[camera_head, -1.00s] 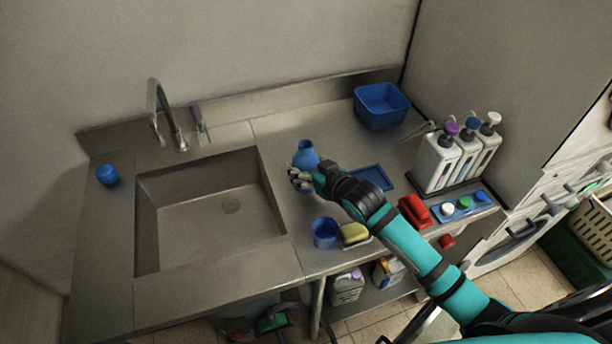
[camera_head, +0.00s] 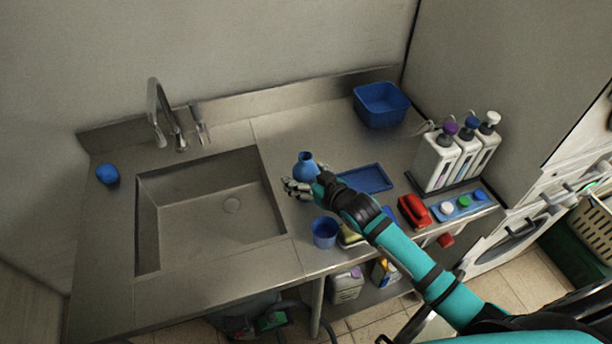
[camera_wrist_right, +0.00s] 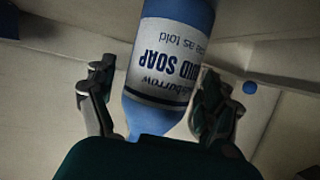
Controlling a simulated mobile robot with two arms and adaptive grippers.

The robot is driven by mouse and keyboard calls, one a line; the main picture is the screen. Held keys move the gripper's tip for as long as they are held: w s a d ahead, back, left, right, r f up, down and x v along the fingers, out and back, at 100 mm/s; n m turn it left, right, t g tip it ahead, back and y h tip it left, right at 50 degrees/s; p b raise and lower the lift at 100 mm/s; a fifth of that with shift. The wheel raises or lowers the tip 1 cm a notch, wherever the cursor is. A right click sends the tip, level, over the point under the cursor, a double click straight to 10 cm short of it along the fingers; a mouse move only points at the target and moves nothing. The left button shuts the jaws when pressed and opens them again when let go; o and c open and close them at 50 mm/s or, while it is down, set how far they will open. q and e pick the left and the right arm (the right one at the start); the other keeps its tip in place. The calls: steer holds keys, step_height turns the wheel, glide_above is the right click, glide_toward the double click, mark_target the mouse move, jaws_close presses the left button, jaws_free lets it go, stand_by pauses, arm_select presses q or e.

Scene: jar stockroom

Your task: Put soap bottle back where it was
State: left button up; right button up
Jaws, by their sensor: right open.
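The blue soap bottle (camera_head: 306,165) is upright on the steel counter to the right of the sink, as far as the head view shows. My right gripper (camera_head: 298,188) is open in front of its lower part. In the right wrist view, the bottle (camera_wrist_right: 170,60) with its white "LIQUID SOAP" label shows upside down between the spread fingers of my gripper (camera_wrist_right: 158,105). Whether a finger touches it I cannot tell. My left gripper is not in view.
A blue tray (camera_head: 368,178) lies right of the bottle. A blue cup (camera_head: 325,232) stands near the front edge. A blue bin (camera_head: 381,106), pump dispensers (camera_head: 437,158) and a red object (camera_head: 414,211) are further right. The sink (camera_head: 212,205) is left.

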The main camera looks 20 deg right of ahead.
steer(key=shift+r, duration=0.1)
steer(key=shift+s+r, duration=0.1)
steer(key=shift+s, duration=0.1)
steer(key=b+v, duration=0.1)
steer(key=v, duration=1)
steer(key=shift+s+r, duration=0.2)
steer(key=shift+s, duration=0.1)
